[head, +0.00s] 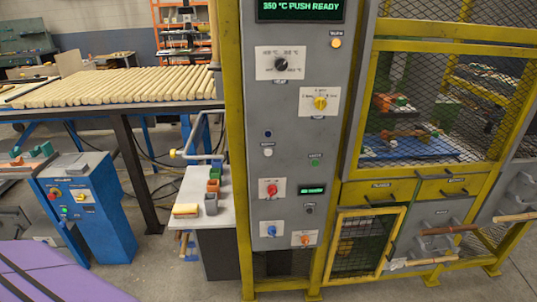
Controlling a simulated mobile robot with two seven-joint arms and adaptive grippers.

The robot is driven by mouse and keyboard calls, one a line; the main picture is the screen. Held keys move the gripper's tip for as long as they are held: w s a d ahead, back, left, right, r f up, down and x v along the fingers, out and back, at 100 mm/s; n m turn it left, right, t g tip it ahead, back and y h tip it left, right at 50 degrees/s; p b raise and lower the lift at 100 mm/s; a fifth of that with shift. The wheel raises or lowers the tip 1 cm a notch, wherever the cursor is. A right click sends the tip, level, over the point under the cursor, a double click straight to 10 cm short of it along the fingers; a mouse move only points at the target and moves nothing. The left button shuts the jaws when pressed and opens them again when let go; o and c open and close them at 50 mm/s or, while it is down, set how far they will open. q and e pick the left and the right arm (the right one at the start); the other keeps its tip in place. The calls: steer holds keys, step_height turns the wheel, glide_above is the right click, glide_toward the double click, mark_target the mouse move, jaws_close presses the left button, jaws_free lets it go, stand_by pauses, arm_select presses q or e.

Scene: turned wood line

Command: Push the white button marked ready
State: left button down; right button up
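A tall grey control panel (287,120) in a yellow frame stands in the middle of the head view. A small white button (267,152) sits on its left half, just below a dark blue button (267,134). The label by the white button is too small to read. A display (300,10) at the top reads "350 °C PUSH READY" in green letters. Neither of my grippers is in view, and nothing covers the white button.
Nearby controls are a green button (315,162), a red knob (271,188) and a yellow knob (320,103). A mesh cage (440,110) stands right. A small side table (190,190) with coloured blocks stands left of the panel.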

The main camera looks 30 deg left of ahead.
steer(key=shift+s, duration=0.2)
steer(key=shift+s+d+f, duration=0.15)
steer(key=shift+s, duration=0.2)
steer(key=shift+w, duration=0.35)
